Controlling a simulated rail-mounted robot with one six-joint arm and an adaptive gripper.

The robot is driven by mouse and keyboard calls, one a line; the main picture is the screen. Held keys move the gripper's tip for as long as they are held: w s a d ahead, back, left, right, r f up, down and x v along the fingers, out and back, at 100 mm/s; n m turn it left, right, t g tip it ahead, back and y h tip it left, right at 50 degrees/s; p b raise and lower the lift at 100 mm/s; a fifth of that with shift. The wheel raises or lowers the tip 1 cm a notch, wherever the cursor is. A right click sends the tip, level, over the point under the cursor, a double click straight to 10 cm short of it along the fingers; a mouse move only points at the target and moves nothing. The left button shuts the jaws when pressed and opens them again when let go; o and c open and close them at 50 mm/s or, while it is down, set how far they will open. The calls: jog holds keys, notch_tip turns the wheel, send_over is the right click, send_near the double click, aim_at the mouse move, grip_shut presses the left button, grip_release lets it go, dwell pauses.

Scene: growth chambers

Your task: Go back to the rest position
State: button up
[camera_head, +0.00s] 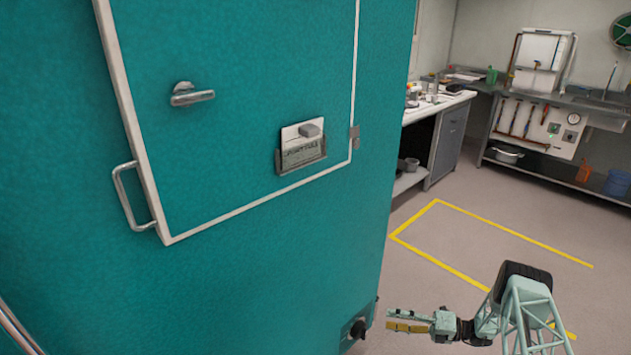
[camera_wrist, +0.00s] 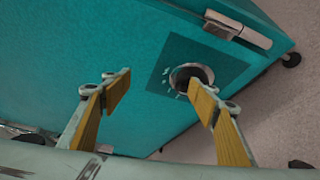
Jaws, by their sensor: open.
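My gripper (camera_head: 392,320) is at the lower right of the head view, at the end of my pale green arm, beside the lower right corner of a teal growth chamber (camera_head: 250,60). In the wrist view my gripper (camera_wrist: 160,95) shows two yellow-padded fingers spread wide with nothing between them. A round dark knob (camera_wrist: 190,78) on a darker square plate lies ahead of the fingers, close to the right fingertip. The same knob (camera_head: 358,328) shows in the head view, left of the fingertips. I cannot tell whether a finger touches it.
The chamber door has a lever handle (camera_head: 192,95), a bar handle (camera_head: 133,197) and a card holder (camera_head: 302,147). Yellow floor lines (camera_head: 490,226) mark an open floor area. A workbench (camera_head: 440,105) and a steel sink counter (camera_head: 590,105) stand at the back right.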

jog(key=w+a+r+n+g+h, duration=0.15)
jog(key=r+n, duration=0.35)
jog(key=r, duration=1.1)
jog(key=w+a+r+n+g+h, duration=0.1)
jog(key=a+r+n+g+h, duration=0.3)
jog(key=r, duration=1.1)
jog(key=s+a+r+n+h, duration=0.15)
jog(key=s+r+n, duration=0.4)
jog(key=r, duration=0.75)
jog(key=s+a+r+n+h, duration=0.1)
jog(key=s+a+r+n, duration=0.4)
jog(key=r, duration=0.8)
jog(key=s+a+r+n+h, duration=0.15)
jog(key=s+r+n, duration=0.25)
jog(key=s+r, duration=0.65)
jog(key=s+r+n+h, duration=0.3)
jog(key=s+r+n, duration=0.3)
jog(key=s, duration=0.7)
jog(key=s+d+r+n+t+h, duration=0.1)
jog(key=s+r+n+t+h, duration=0.1)
jog(key=s, duration=0.9)
jog(key=s+d+r+n+t+h, duration=0.2)
jog(key=s+n, duration=0.3)
jog(key=s, duration=0.7)
jog(key=shift+s+d+r+t+p, duration=0.2)
jog(key=shift+s+t+p, duration=0.1)
jog(key=shift+t, duration=0.15)
